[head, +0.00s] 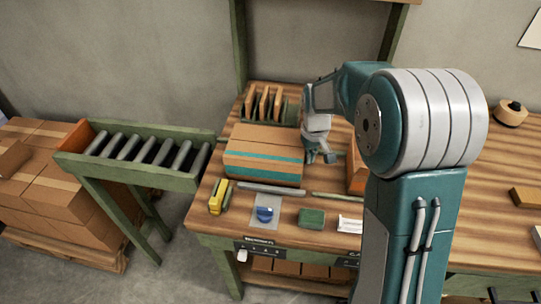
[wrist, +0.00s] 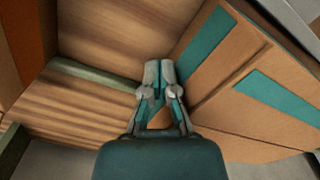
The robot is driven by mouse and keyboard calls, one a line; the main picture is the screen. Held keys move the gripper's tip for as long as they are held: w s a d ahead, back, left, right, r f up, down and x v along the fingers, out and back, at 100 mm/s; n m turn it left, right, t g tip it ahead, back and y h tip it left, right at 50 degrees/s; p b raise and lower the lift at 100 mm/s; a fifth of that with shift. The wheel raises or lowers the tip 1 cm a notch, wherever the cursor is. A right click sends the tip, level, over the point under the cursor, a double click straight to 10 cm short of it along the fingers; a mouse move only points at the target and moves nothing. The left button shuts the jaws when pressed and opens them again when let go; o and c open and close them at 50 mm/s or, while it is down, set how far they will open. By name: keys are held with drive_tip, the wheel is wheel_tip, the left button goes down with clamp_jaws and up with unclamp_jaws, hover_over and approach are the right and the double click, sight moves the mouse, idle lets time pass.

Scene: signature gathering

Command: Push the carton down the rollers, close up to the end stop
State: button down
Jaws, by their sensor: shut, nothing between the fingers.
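The brown carton with teal tape (head: 262,160) sits on the wooden bench, right of the roller conveyor (head: 146,147). The rollers are empty, and an orange-brown board that looks like the end stop (head: 76,137) stands at their far left end. My gripper (head: 322,158) is shut and empty, low over the bench at the carton's right side. In the wrist view the closed fingers (wrist: 158,70) are beside the carton (wrist: 245,80). I cannot tell whether they touch it.
Behind the carton is a rack of upright brown pieces (head: 264,104). A yellow tool (head: 218,196), a blue item on a pale sheet (head: 265,214) and a green block (head: 311,219) lie in front. A gap separates bench and conveyor. Stacked boxes (head: 60,190) stand left.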

sight(248, 150)
drive_tip(key=shift+w+a, duration=0.55)
drive_tip(key=shift+a, duration=2.3)
drive_tip(key=shift+w+a, duration=0.6)
drive_tip(key=shift+a, duration=2.25)
drive_tip(key=shift+w+a, duration=0.55)
drive_tip(key=shift+a, duration=2.3)
